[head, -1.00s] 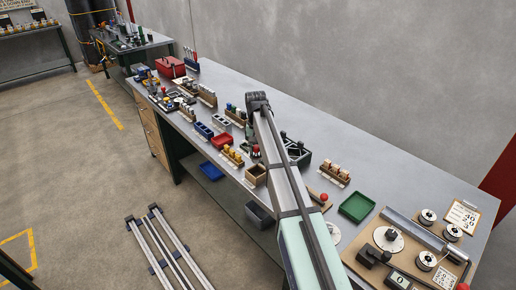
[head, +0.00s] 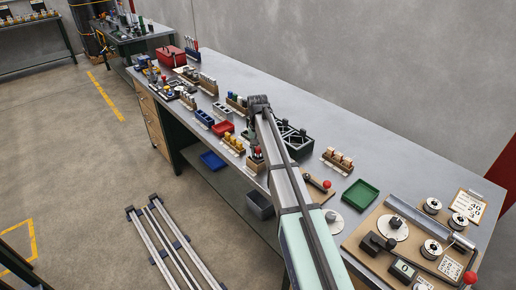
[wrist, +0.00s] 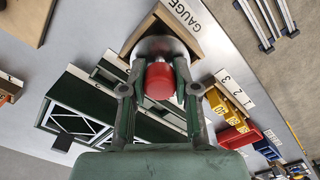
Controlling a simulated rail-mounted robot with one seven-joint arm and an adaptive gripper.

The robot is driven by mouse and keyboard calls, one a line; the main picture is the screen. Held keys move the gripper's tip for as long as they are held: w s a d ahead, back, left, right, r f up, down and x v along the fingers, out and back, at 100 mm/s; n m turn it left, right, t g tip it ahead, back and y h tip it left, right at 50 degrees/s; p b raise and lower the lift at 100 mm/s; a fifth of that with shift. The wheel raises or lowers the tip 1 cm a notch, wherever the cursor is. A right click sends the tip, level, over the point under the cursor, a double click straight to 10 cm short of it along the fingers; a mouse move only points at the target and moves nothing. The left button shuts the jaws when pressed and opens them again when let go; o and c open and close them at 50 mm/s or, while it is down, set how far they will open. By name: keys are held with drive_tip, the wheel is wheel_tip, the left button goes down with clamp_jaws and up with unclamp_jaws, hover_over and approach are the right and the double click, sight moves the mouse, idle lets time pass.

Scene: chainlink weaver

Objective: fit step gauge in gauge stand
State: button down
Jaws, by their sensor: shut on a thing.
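The step gauge has a red knob (wrist: 159,80) and is held between the fingers of my gripper (wrist: 158,88) in the wrist view. A grey metal rounded part shows just beyond the knob. The wooden gauge stand (wrist: 140,36), with a white label reading GAUGE, is directly beyond it. In the head view the red knob (head: 257,150) shows just above the wooden stand (head: 256,165) near the bench's front edge. My arm partly covers the gripper there. The gauge's lower end is hidden, so I cannot tell whether it is inside the stand.
A dark green divided rack (head: 293,140) stands close behind the stand. A row of yellow pieces (head: 233,143) and a red tray (head: 223,128) lie to the left. A green tray (head: 360,193) lies to the right. A grey bin (head: 259,205) is below the bench edge.

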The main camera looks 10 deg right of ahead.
drive_tip(key=shift+f, duration=0.35)
drive_tip(key=c, duration=0.8)
unclamp_jaws()
wheel_tip(320, 180, up, 12)
drive_tip(key=shift+r, duration=0.1)
